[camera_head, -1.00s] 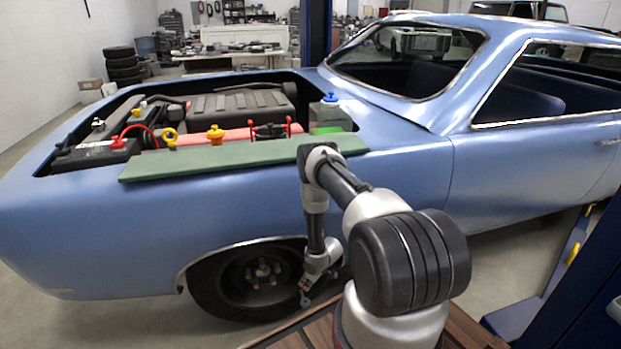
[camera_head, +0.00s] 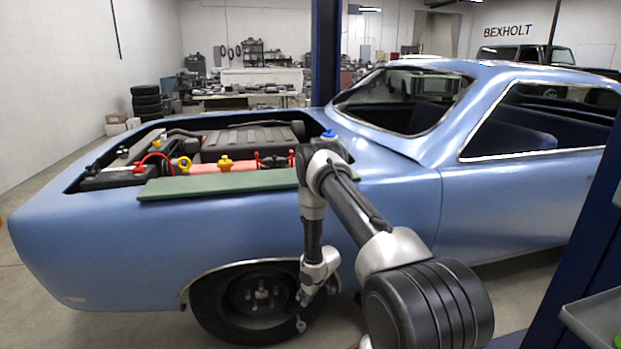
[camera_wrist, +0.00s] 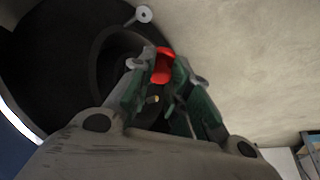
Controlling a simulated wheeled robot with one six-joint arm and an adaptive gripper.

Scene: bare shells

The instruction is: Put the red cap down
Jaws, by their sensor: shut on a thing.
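The red cap (camera_wrist: 161,66) is between the fingertips of my gripper (camera_wrist: 160,78) in the wrist view. The dark green fingers are shut on its sides. In the head view my gripper (camera_head: 302,302) hangs low in front of the blue car's front wheel (camera_head: 252,304), well below the fender top. The cap is too small there to make out clearly. A small pale disc (camera_wrist: 144,13) shows beyond the fingertips in the wrist view; I cannot tell what it is.
A green mat (camera_head: 215,185) lies along the fender beside the open engine bay. A yellow cap (camera_head: 225,163) and a blue cap (camera_head: 329,134) show in the bay. A blue post and a grey tray (camera_head: 592,318) stand at the right. Floor beside the car is clear.

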